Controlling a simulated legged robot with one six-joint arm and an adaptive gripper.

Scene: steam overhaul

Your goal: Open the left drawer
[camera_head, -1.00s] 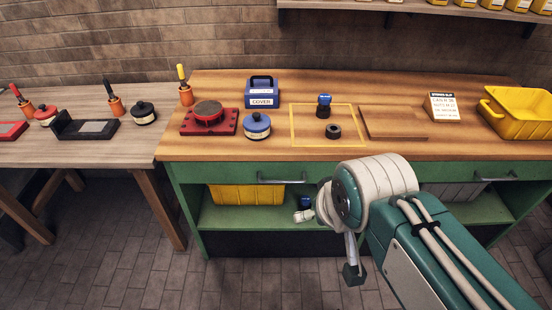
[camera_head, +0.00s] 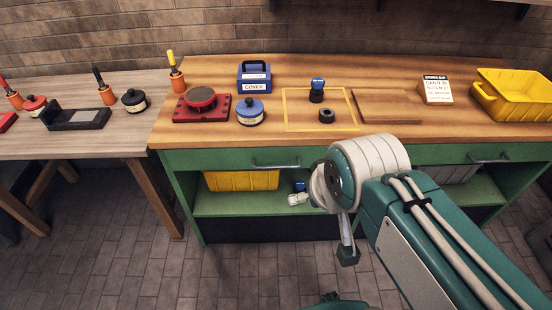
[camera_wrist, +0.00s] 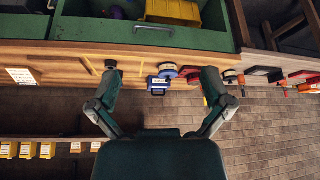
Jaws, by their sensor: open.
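The left drawer (camera_head: 225,159) has a green front under the wooden worktop and looks shut. Its grey bar handle (camera_head: 276,164) is left of my arm in the head view. In the wrist view, which is upside down, the handle (camera_wrist: 154,28) shows near the top, with the drawer front (camera_wrist: 90,28) around it. My gripper (camera_wrist: 160,70) is open and empty. Its two fingers are spread on either side of the handle's line, and the handle appears beyond the fingertips, apart from them. In the head view I cannot make out the fingers clearly.
Below the drawer, a yellow bin (camera_head: 242,181) stands on the open shelf. The worktop holds a red fixture (camera_head: 202,103), a blue cover box (camera_head: 254,77), a blue-lidded tin (camera_head: 251,110) and a yellow tray (camera_head: 515,95). A right drawer handle (camera_head: 490,159) shows. The floor in front is clear.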

